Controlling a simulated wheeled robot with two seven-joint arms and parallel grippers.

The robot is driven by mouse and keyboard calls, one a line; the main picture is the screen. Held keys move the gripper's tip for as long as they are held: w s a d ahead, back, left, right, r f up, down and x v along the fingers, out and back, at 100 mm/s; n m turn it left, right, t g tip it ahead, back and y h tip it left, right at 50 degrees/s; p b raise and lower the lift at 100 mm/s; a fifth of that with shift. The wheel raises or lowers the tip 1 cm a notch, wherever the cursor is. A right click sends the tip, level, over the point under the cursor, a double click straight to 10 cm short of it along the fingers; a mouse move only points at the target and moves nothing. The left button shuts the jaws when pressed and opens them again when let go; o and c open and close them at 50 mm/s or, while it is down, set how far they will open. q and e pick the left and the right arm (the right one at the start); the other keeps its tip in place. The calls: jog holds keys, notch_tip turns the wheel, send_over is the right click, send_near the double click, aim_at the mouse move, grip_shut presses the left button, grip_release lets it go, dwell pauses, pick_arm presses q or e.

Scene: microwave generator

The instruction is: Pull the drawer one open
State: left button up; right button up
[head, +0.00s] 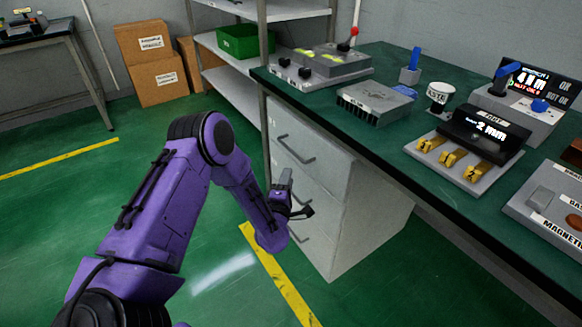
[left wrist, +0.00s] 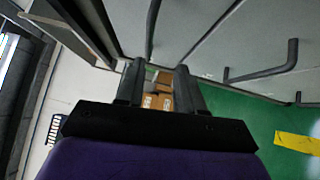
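A grey cabinet (head: 356,217) with three stacked drawers stands under the workbench. The top drawer's dark bar handle (head: 295,152) is in plain view. The middle drawer (head: 318,192) is partly behind my left gripper (head: 294,200). The bottom drawer's handle (head: 298,236) shows below it. All drawers look shut. I cannot read which is drawer one. In the left wrist view the left gripper (left wrist: 157,75) is open and empty. One handle bar (left wrist: 152,28) lies ahead, near the line between its fingers; contact cannot be told. Another handle (left wrist: 268,72) is to the right. My right gripper is out of view.
The green workbench (head: 375,135) overhangs the cabinet and carries several devices and a cup (head: 439,97). A metal shelf (head: 228,85) with a green bin (head: 245,41) stands behind, with cardboard boxes (head: 152,60) beyond. The floor left of the cabinet is clear.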

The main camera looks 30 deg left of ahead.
aim_at(292, 151)
pick_arm(q)
jog(key=shift+n, duration=0.5)
jog(key=x, duration=0.3)
jog(key=r+x, duration=0.1)
jog(key=x, duration=0.7)
jog(key=shift+a+r, duration=0.4)
jog(key=shift+c, duration=0.3)
grip_shut()
